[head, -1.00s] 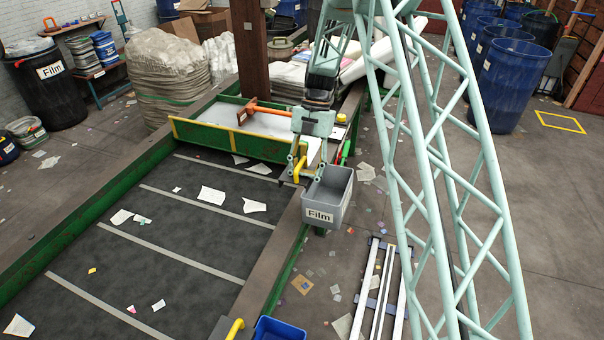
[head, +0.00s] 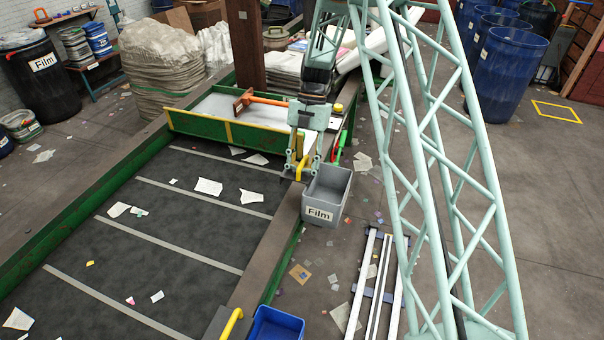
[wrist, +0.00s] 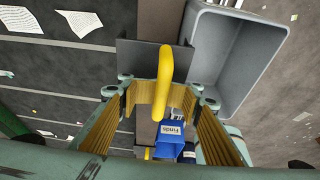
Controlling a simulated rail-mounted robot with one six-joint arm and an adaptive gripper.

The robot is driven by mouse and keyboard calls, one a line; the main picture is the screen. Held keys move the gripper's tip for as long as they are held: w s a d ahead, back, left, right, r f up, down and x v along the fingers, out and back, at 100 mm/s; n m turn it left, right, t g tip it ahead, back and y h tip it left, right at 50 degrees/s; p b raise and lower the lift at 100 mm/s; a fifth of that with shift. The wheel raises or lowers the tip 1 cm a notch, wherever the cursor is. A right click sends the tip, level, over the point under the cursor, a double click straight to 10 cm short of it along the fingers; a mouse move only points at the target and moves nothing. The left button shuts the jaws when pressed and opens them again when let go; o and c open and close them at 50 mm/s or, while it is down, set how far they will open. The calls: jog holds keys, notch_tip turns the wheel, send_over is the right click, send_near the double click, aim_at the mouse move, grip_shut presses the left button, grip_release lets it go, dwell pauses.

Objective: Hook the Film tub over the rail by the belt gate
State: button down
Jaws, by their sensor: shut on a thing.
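The grey Film tub (head: 335,188) hangs upright on the right outer side of the brown-topped belt rail (head: 262,262), by the green belt gate (head: 203,130). Its white Film label faces the camera. My gripper (head: 302,172) is shut on the tub's yellow handle (wrist: 166,75), above the rail top. In the wrist view, a dark grey hook plate (wrist: 132,52) joins the handle to the open, empty tub (wrist: 232,60). I cannot tell whether the hook plate touches the rail, as its underside is hidden.
A blue tub (head: 278,322) with a yellow handle (head: 232,322) hangs on the same rail nearer the camera; its label reads Finds in the wrist view (wrist: 172,128). An orange-handled tool (head: 265,100) lies behind the gate. White rails (head: 372,285) lie on the floor at right.

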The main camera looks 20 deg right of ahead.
aim_at(301, 163)
jog(key=shift+w+a+r, duration=0.1)
notch_tip(301, 163, up, 5)
jog(key=p, duration=0.5)
jog(key=f+b, duration=0.3)
jog(key=shift+s+d+f, duration=0.25)
jog(key=shift+d+f, duration=0.05)
jog(key=f+b, duration=0.3)
jog(key=shift+s+a+f+h, duration=0.1)
jog(key=shift+a+f+h, duration=0.15)
jog(key=shift+h, duration=0.05)
jog(key=shift+a+f+b, duration=0.15)
jog(key=shift+f+b, duration=0.35)
jog(key=shift+b, duration=0.05)
jog(key=shift+a+f+b, duration=0.15)
jog(key=shift+f+b, duration=0.35)
jog(key=shift+b, duration=0.05)
